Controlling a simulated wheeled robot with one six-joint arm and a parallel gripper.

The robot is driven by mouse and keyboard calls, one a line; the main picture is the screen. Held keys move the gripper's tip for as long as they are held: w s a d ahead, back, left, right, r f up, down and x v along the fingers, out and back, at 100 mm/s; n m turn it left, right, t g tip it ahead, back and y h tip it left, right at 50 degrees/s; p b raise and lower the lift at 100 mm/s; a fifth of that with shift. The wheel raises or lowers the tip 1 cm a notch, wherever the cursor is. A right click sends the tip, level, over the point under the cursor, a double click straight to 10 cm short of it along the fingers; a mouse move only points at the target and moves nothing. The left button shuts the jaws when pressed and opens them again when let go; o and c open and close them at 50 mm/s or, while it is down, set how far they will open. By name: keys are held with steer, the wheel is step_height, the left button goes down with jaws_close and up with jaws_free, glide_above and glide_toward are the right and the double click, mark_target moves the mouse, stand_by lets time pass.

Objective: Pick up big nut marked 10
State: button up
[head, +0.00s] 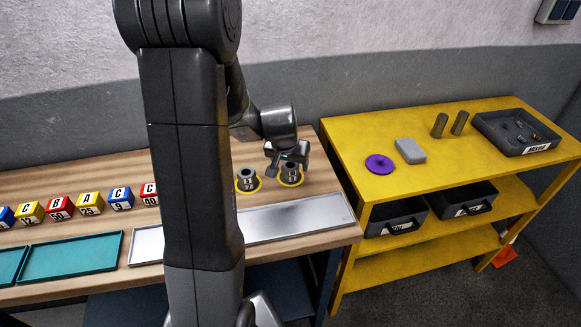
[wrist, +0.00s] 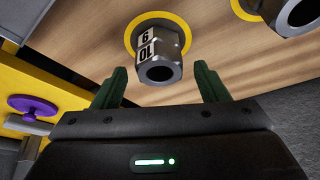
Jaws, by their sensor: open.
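A dark grey metal nut (head: 291,173) stands upright on a yellow ring at the right end of the wooden table, under my gripper (head: 287,157). In the wrist view this nut (wrist: 160,58) lies ahead of and between the two green fingertips (wrist: 160,82). Its white label shows 10 and another character, seen upside down. My gripper is open, with space on both sides of the nut. A second metal nut (head: 246,180) stands on its own yellow ring to the left; its lower part shows at the wrist view's upper right (wrist: 295,14).
A shallow metal tray (head: 300,216) lies in front of the nuts. Lettered cubes (head: 88,199) and teal trays (head: 70,257) are to the left. A yellow shelf (head: 430,122) at right holds a purple disc (head: 380,164), a grey block (head: 410,150), two cylinders and a dark tray.

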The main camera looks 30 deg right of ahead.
steer(key=shift+c, duration=0.2)
steer(key=c, duration=1.2)
steer(key=shift+o, duration=0.2)
